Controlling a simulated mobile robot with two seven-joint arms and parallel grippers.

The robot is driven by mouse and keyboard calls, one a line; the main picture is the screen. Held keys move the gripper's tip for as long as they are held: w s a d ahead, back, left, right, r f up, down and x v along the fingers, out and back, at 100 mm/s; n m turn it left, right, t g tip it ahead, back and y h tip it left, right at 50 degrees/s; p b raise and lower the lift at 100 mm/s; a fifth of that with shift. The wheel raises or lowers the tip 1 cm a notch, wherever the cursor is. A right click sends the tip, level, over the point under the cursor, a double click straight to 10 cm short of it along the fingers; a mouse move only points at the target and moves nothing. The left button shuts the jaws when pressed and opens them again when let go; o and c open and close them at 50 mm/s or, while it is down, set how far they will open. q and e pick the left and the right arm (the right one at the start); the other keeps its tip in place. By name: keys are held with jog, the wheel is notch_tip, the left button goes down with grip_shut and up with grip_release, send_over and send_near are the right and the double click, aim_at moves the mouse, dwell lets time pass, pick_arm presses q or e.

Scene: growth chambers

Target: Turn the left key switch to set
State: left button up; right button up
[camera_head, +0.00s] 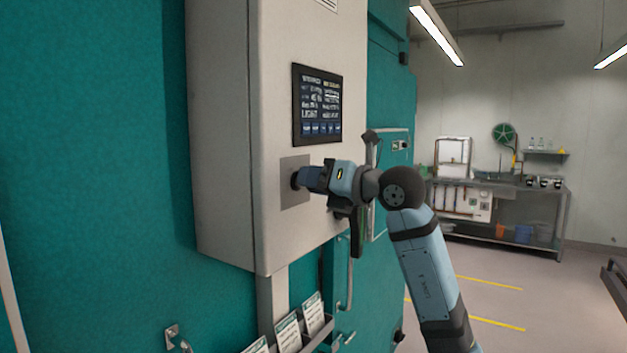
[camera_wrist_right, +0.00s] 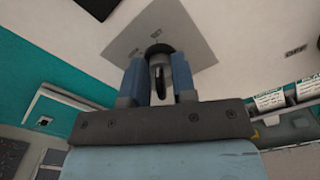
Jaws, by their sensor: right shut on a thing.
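The key switch (camera_wrist_right: 158,68) sits on a grey square plate on the front of a light grey control box. In the head view the plate (camera_head: 290,200) shows, but my gripper hides the switch. My right gripper (camera_head: 303,179) is at the plate, its fingers pointing into the box front. In the wrist view the two blue fingers of my right gripper (camera_wrist_right: 158,82) are shut on the key, one on each side. My left gripper is not in view.
A dark touch screen (camera_head: 318,104) is just above the plate on the control box (camera_head: 225,130). Card holders (camera_head: 288,333) hang below it. A teal door with a panel (camera_head: 398,147) is behind my right arm. Open floor (camera_head: 510,275) lies to the right, before a bench (camera_head: 500,187).

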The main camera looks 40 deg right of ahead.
jog(key=shift+d+r, duration=0.1)
dwell(0.4)
jog(key=o, duration=0.6)
jog(key=b+v, duration=0.3)
jog(key=v, duration=1)
jog(key=shift+s+d+b, duration=0.15)
jog(key=shift+s+b, duration=0.25)
